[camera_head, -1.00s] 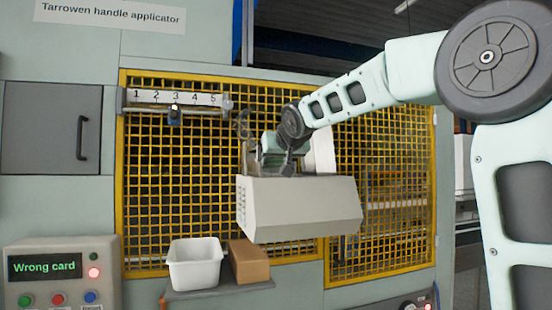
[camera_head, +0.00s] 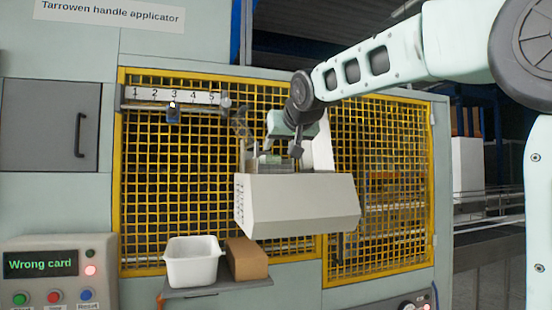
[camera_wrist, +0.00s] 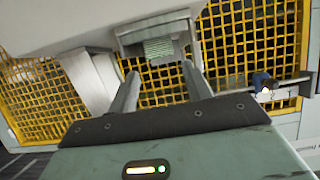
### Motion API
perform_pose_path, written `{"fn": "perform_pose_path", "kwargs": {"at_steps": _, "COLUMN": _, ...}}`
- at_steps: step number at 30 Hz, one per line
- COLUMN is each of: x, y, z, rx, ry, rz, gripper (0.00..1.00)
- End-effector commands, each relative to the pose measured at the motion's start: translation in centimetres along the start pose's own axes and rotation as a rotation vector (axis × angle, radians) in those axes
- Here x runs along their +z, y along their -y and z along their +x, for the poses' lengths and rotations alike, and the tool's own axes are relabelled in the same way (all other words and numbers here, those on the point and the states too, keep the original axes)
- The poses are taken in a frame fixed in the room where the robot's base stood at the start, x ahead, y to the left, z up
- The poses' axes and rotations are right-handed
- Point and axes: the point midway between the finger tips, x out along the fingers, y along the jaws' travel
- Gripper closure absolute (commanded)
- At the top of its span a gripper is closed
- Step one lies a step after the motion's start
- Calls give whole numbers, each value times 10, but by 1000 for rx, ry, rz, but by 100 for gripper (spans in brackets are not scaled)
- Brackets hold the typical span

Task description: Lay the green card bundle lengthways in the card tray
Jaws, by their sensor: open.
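The green card bundle is a pale green, striped block (camera_wrist: 158,48) seen beyond my fingers in the wrist view. It sits between the grey walls of what looks like the card tray (camera_wrist: 124,42). In the head view, a small greenish patch (camera_head: 268,165) shows behind the white housing, whose front hides most of the tray. I cannot tell whether the bundle lies fully flat or lengthways. My gripper (camera_wrist: 160,72) is open, with nothing between its fingers, apart from the bundle. In the head view my gripper (camera_head: 291,148) is above the housing.
The white sloped housing (camera_head: 297,207) stands out before the yellow mesh guard (camera_head: 165,190). Below are a white bin (camera_head: 193,265) and a brown box (camera_head: 247,260) on a shelf. A numbered scale (camera_head: 172,97) is upper left. The panel display (camera_head: 40,263) reads "Wrong card".

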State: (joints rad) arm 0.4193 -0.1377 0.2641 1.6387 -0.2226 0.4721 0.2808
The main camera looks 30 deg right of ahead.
Motion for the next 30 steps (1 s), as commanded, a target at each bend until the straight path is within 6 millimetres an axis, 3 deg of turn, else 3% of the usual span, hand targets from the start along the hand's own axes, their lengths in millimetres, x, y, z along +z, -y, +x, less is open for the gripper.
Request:
{"fn": "perform_pose_path", "kwargs": {"at_steps": 3, "x": 2, "y": 0, "z": -23, "rx": -1, "ry": -4, "rz": -1, "gripper": 50}}
{"fn": "perform_pose_path", "kwargs": {"at_steps": 9, "x": 1, "y": 0, "z": -46, "rx": 1, "ry": -1, "rz": 0, "gripper": 50}}
{"fn": "perform_pose_path", "kwargs": {"at_steps": 18, "x": 0, "y": 0, "z": -52, "rx": 0, "ry": 0, "rz": -1, "gripper": 50}}
{"fn": "perform_pose_path", "kwargs": {"at_steps": 21, "x": 8, "y": 7, "z": -49, "rx": -14, "ry": 18, "rz": -7, "gripper": 50}}
{"fn": "perform_pose_path", "kwargs": {"at_steps": 23, "x": 23, "y": 20, "z": -43, "rx": -40, "ry": 52, "rz": -21, "gripper": 50}}
{"fn": "perform_pose_path", "kwargs": {"at_steps": 26, "x": 73, "y": 59, "z": -30, "rx": -118, "ry": 157, "rz": -68, "gripper": 50}}
{"fn": "perform_pose_path", "kwargs": {"at_steps": 29, "x": 149, "y": 112, "z": -25, "rx": -226, "ry": 305, "rz": -148, "gripper": 50}}
{"fn": "perform_pose_path", "kwargs": {"at_steps": 30, "x": 183, "y": 132, "z": -28, "rx": -270, "ry": 369, "rz": -186, "gripper": 50}}
